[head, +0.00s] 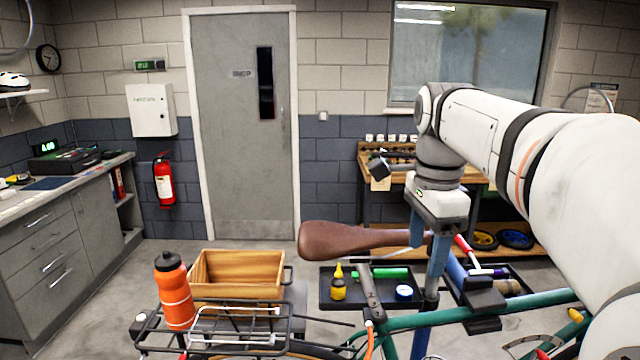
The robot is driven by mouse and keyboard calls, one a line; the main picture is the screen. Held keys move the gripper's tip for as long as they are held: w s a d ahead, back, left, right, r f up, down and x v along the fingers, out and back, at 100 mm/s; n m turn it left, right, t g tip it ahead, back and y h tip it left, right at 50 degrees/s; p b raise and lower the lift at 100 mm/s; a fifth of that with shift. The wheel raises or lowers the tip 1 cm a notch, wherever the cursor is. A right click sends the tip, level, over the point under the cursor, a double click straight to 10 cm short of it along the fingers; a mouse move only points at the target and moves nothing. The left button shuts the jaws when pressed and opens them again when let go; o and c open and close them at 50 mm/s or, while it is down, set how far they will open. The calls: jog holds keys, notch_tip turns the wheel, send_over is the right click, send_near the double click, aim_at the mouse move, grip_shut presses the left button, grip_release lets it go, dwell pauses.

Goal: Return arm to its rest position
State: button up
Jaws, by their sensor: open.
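My arm reaches in from the right edge of the head view, bends at the wrist and points down. My gripper (428,242) hangs with its blue fingers apart, close to the nose of the brown saddle (345,240). I see nothing held between the fingers. Blue tubing stands behind and below, so the fingertips are hard to separate from it. I cannot tell whether the gripper touches the saddle. The teal bike frame (400,321) runs below the gripper.
An orange bottle (174,292) stands on the black rear rack (235,338), beside a wooden box (238,272). A workbench (475,184) stands behind the arm. Floor is clear before the door.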

jog(key=s+f+n+t, duration=0.1)
jog(key=s+f+n, duration=0.5)
jog(key=f+n, duration=0.2)
jog(key=s+a+f+n+t, duration=0.1)
jog(key=s+f+n+t, duration=0.1)
jog(key=s+f+n, duration=0.5)
notch_tip(320, 180, down, 3)
jog(key=shift+s+a+f+n, duration=0.15)
jog(key=shift+s+a+n, duration=0.1)
jog(key=shift+n, duration=0.45)
jog(key=shift+w, duration=0.1)
dwell(0.5)
